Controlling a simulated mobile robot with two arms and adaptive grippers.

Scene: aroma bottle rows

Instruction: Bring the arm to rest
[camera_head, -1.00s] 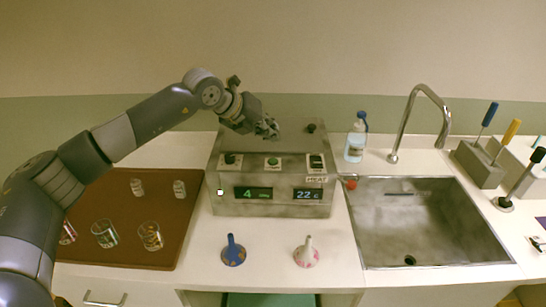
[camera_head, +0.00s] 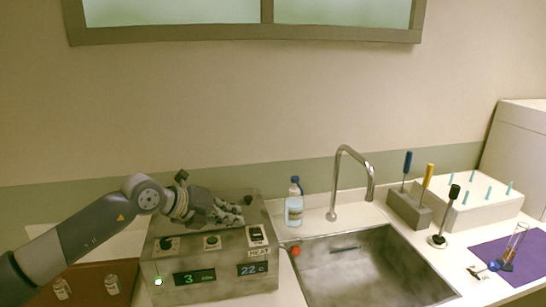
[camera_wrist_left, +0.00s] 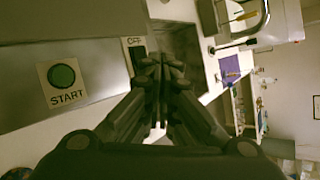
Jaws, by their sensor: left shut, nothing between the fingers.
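My left gripper (camera_head: 232,215) is shut and empty. It is above the top of the grey metal heating machine (camera_head: 205,283), with my left arm coming in from the left. In the left wrist view the shut fingers (camera_wrist_left: 160,62) point away from the camera, past the green START button (camera_wrist_left: 62,76) and the OFF label of a switch. The machine's displays read 3 and 22 in the head view. My right gripper is not in view.
Right of the machine are a clear bottle with a blue cap (camera_head: 294,207), a tap (camera_head: 337,180) and a sink (camera_head: 400,275). Farther right stand a tool block (camera_head: 409,209), a white rack (camera_head: 480,204) and a purple mat (camera_head: 525,260).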

